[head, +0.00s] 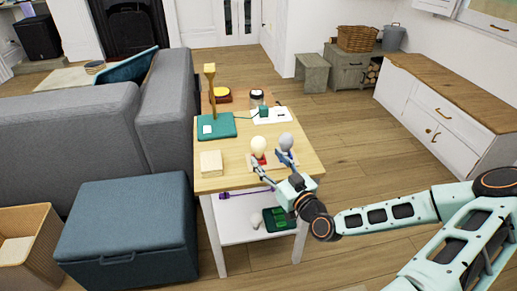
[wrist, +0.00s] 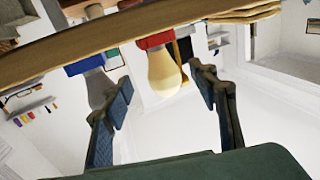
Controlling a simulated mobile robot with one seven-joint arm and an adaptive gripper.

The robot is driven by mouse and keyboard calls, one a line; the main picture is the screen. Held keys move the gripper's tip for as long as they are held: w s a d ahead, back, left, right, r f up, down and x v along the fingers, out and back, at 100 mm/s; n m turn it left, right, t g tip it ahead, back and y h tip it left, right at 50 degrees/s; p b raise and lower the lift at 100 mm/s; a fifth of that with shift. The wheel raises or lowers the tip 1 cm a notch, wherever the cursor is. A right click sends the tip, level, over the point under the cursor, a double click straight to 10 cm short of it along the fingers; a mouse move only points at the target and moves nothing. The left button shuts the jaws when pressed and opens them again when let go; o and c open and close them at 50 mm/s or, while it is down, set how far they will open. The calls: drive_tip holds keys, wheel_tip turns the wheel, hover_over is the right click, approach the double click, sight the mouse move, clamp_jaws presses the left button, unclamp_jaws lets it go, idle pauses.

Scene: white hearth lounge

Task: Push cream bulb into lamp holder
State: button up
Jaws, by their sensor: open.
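The cream bulb (head: 258,144) stands upright on a red block (head: 260,159) near the front of the wooden table. A grey bulb (head: 286,141) stands just right of it. My gripper (head: 268,160) is open at the table's front edge, its fingers reaching toward the bulbs. In the wrist view, tilted nearly upside down, the cream bulb (wrist: 164,72) appears between the open fingers (wrist: 160,80), with no clear contact. The grey bulb (wrist: 100,88) is beside the left finger. A wooden post lamp (head: 210,85) stands on a teal base behind; I cannot make out its socket.
The table (head: 232,180) also holds a cream block (head: 211,163) at left and a dark jar (head: 256,98) at back. Its lower shelf (head: 236,233) bears a pale bulb (head: 256,221) and a green tray (head: 279,219). A blue ottoman (head: 130,215) stands left; floor is clear at right.

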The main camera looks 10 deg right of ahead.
sight(262, 153)
drive_tip(key=shift+b+x, duration=0.5)
drive_tip(key=shift+x, duration=2.25)
drive_tip(key=shift+a+r, duration=0.1)
drive_tip(key=shift+c, duration=0.6)
drive_tip(key=c, duration=1.1)
drive_tip(key=shift+r, duration=0.1)
drive_tip(key=shift+c, duration=0.3)
